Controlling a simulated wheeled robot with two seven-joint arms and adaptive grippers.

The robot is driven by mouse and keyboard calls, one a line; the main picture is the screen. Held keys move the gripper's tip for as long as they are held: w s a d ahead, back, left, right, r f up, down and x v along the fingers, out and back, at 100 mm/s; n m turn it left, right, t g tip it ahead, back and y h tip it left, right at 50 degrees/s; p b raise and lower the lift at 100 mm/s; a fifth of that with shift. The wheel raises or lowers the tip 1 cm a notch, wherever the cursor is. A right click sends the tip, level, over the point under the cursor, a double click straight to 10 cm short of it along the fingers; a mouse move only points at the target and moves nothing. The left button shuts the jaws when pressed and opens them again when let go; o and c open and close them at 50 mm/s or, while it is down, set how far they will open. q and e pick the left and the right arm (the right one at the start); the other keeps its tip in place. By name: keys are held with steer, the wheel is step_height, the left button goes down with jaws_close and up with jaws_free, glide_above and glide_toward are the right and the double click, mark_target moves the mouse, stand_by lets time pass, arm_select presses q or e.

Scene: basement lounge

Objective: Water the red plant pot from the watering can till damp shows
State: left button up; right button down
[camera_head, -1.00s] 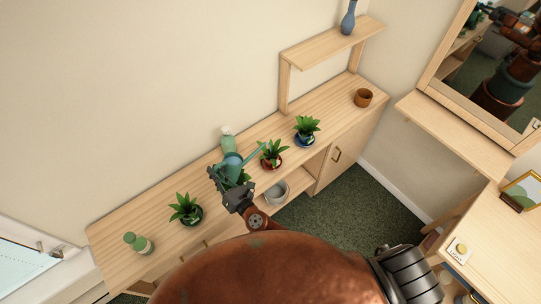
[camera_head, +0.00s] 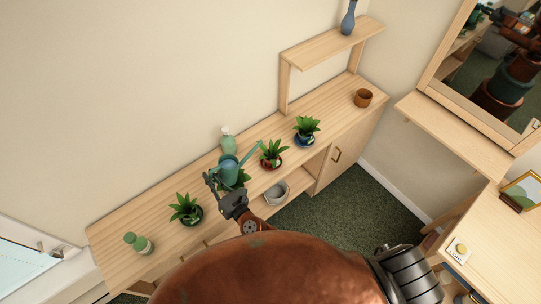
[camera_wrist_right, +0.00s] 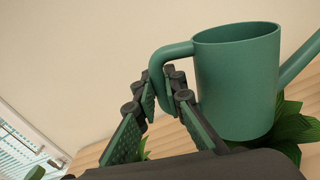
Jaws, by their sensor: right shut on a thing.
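My right gripper (camera_head: 221,193) is shut on the handle of the teal watering can (camera_head: 229,171). In the right wrist view, the gripper (camera_wrist_right: 168,98) closes around the handle of the can (camera_wrist_right: 236,80). The can is roughly upright, and its spout points right, toward the red plant pot (camera_head: 270,165). The spout tip shows close to that pot's leaves in the head view; whether it is over the pot I cannot tell. The soil in the red pot is hidden by leaves. My left gripper is not in view.
A blue-potted plant (camera_head: 305,132) stands right of the red pot, and a dark-potted plant (camera_head: 187,211) stands left. Another plant's leaves show behind the can. A pale green bottle (camera_head: 228,142) stands behind it. A grey bucket (camera_head: 276,194) sits on the lower shelf.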

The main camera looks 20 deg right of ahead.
steer(key=f+n, duration=0.1)
steer(key=a+f+n+b, duration=0.1)
steer(key=f+n, duration=0.1)
steer(key=shift+s+a+f, duration=0.25)
steer(key=shift+a, duration=0.05)
steer(key=shift+r, duration=0.1)
step_height(320, 180, up, 5)
steer(key=p, duration=0.4)
